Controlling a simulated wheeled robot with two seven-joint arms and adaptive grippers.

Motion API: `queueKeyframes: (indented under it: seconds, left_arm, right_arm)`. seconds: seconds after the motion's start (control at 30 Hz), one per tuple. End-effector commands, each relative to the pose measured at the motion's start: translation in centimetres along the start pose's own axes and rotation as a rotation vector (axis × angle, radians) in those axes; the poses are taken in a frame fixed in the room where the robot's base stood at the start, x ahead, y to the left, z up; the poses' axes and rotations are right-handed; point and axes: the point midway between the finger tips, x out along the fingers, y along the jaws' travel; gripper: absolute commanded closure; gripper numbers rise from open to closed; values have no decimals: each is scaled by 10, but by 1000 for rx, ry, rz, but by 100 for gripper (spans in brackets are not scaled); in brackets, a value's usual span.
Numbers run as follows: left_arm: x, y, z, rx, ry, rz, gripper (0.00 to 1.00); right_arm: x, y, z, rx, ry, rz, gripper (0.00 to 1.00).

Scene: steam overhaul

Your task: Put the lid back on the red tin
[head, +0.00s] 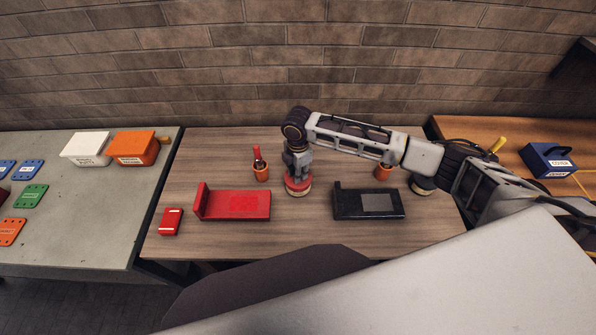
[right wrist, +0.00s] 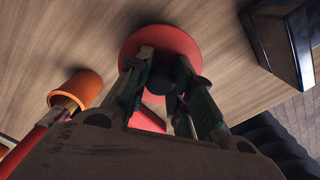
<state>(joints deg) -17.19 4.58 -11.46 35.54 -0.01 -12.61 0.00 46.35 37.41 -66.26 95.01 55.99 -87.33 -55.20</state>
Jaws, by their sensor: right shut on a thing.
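My right gripper (head: 298,172) points down at the middle of the wooden table and is shut on the dark knob of the round red lid (right wrist: 165,50). In the head view the red lid (head: 297,184) shows under the fingers, with a pale band (head: 298,193) just below it, which looks like the tin's side. The lid hides the top of whatever is beneath it, so I cannot tell whether it is fully seated. My left gripper is not in view.
A red stand (head: 240,205) lies left of the lid and a black stand (head: 370,204) right. Behind are an orange cup (head: 261,174) with a red-handled tool and another orange cup (head: 383,173). A dark-topped round tin (head: 423,189) is partly under my arm. A small red box (head: 171,222) lies front left.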

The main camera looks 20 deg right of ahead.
Motion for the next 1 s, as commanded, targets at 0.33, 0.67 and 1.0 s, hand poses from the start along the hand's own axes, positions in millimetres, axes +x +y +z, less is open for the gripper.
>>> queueKeyframes:
  seconds: [0.33,0.67,1.0]
  left_arm:
    - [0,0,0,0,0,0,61]
    - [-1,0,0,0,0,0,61]
    - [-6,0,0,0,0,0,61]
  right_arm:
    - [0,0,0,0,0,0,100]
    - [0,0,0,0,0,0,100]
    - [1,0,0,0,0,-1,100]
